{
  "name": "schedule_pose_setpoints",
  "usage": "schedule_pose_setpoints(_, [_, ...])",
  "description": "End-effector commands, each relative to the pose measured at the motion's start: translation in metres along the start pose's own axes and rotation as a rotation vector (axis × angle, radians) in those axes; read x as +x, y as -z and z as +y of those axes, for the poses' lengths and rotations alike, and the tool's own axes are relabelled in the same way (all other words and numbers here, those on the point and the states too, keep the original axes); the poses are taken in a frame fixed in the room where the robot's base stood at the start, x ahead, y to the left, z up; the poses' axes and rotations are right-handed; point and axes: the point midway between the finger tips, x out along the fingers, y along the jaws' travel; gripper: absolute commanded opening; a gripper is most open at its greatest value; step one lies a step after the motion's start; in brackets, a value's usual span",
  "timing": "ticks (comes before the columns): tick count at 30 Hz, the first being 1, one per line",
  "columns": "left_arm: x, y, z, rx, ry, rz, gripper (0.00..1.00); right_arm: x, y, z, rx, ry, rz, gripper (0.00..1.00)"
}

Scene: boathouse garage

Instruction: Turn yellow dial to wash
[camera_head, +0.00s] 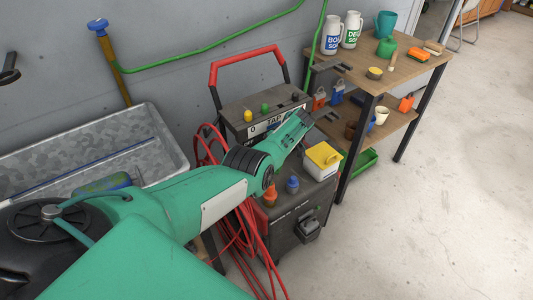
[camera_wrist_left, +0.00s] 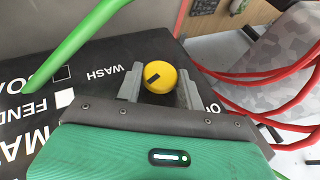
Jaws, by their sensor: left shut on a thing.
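The yellow dial (camera_wrist_left: 160,74) is round with a black pointer mark. It sits on a black panel (camera_wrist_left: 95,115) with white lettering. My left gripper (camera_wrist_left: 160,88) is shut on the dial, one finger on each side. In the head view my left gripper (camera_head: 308,117) reaches the dark console and hides part of it. A yellow knob (camera_head: 248,116) shows there; I cannot tell whether it is the same dial. My right gripper is out of view.
Red hoses (camera_wrist_left: 265,85) run close to the dial's right, and a green hose (camera_wrist_left: 78,42) crosses at the left. In the head view, a metal trough (camera_head: 90,150) stands left and a wooden bench (camera_head: 400,70) right. The floor (camera_head: 440,190) at right is clear.

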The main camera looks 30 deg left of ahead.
Motion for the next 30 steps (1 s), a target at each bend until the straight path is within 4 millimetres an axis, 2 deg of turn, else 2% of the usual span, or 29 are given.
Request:
schedule_pose_setpoints(16, [0.0017, -0.0015, 0.0001, 0.004, 0.008, -0.002, 0.15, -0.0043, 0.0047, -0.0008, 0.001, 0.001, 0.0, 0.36])
schedule_pose_setpoints(17, [0.0017, -0.0015, 0.0001, 0.005, 0.008, -0.002, 0.4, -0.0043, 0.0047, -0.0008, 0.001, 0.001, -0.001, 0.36])
schedule_pose_setpoints(20, [0.0016, -0.0014, 0.0001, 0.004, 0.008, -0.002, 0.58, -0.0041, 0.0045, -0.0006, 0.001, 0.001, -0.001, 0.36])
schedule_pose_setpoints(30, [-0.0034, -0.0002, 0.0003, 0.003, 0.006, 0.0, 0.58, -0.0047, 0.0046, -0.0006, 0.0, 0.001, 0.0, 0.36])
